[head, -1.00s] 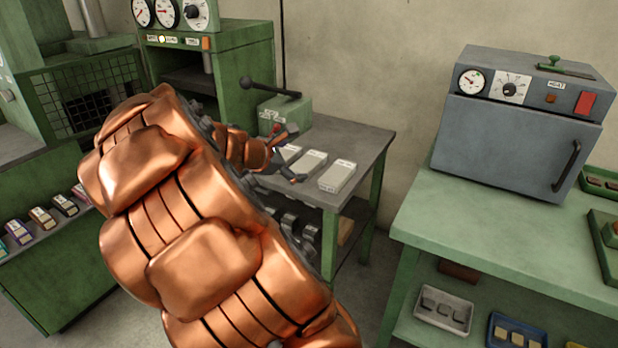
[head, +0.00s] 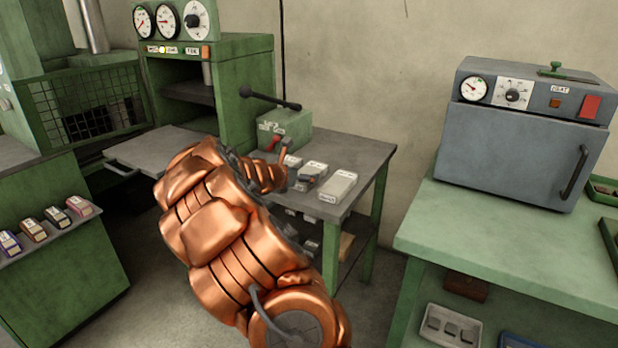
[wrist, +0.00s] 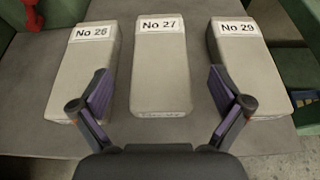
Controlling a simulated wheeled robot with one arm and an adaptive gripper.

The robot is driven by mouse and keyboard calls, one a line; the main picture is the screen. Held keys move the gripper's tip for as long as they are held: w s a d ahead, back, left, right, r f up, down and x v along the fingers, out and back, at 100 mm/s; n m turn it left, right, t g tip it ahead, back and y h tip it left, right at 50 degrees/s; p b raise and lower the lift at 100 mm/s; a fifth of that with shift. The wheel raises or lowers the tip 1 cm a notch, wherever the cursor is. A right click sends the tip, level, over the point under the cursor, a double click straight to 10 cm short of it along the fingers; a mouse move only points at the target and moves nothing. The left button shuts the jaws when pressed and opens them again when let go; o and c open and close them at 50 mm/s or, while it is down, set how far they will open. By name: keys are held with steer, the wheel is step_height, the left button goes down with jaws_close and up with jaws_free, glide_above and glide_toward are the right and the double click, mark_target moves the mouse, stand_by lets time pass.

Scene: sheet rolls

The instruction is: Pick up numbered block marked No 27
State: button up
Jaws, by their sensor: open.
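The block marked No 27 (wrist: 162,72) is a pale grey slab with a white label at its far end. It lies flat in the middle of three blocks on a grey bench top. In the head view it is the middle block (head: 315,167), partly hidden by my gripper. My gripper (wrist: 160,74) is open and empty, one purple-padded finger on each side of No 27 in the wrist view. The fingertips overlap the edges of the neighbouring blocks there; their height above the bench is unclear. In the head view my gripper (head: 300,182) is at the blocks' near end.
Block No 26 (wrist: 86,75) lies to the left and block No 29 (wrist: 243,70) to the right, with narrow gaps. A green box with a black lever (head: 285,130) stands behind the blocks. A grey oven (head: 515,150) stands on the green table at right.

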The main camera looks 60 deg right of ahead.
mark_target(309, 171)
steer(key=shift+x, duration=1.9)
steer(key=c, duration=1.5)
steer(key=shift+c, duration=0.6)
steer(key=shift+r, duration=0.15)
